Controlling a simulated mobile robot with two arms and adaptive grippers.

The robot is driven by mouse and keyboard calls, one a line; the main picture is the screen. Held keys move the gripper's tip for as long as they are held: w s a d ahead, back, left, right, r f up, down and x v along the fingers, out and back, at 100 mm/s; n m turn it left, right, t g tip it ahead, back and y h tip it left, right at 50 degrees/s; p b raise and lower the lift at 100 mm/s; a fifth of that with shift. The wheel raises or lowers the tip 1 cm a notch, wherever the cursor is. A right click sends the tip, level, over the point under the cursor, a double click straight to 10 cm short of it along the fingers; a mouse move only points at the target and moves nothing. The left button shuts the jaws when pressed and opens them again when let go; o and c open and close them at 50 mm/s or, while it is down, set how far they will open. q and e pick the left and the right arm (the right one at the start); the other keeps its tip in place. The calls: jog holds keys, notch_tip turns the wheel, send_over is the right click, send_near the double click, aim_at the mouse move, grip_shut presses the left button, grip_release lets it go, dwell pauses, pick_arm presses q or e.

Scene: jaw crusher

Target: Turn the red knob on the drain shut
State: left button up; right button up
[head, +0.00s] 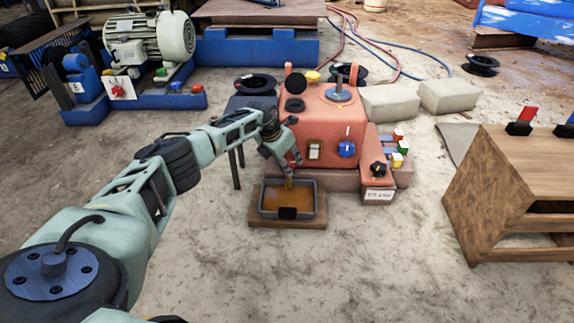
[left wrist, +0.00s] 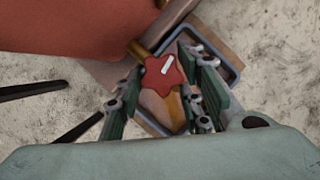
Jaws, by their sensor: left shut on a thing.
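The red knob (left wrist: 163,75) is star-shaped with a white mark, and shows in the left wrist view at the end of a brass drain pipe (left wrist: 138,50). The white mark lies slanted across the knob. My left gripper (head: 285,168) reaches down at the lower left of the red machine (head: 325,120); its fingers (left wrist: 163,95) stand on either side of the knob and are shut on it. In the head view the gripper hides the knob. Below is a tray (head: 316,198) with orange-brown contents on a wooden board. My right gripper is not in view.
The machine's front has a blue knob (head: 347,149), a white switch (head: 315,151) and a black knob (head: 378,169). A wooden stand (head: 510,185) is at right, grey blocks (head: 448,95) behind, a motor (head: 150,40) at back left. The front floor is clear.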

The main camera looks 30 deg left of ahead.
pick_arm(q)
jog(key=shift+a+f+m+g+h+b, duration=0.1)
jog(key=shift+a+m+g+h+b, duration=0.1)
jog(key=shift+m+b, duration=0.35)
jog(key=shift+a+m+g+h+b, duration=0.1)
jog(key=shift+a+m+h+b, duration=0.1)
jog(key=shift+m+b, duration=0.35)
jog(key=o, duration=1)
jog(key=shift+o, duration=0.3)
jog(key=shift+d, duration=0.1)
jog(key=v, duration=1.2)
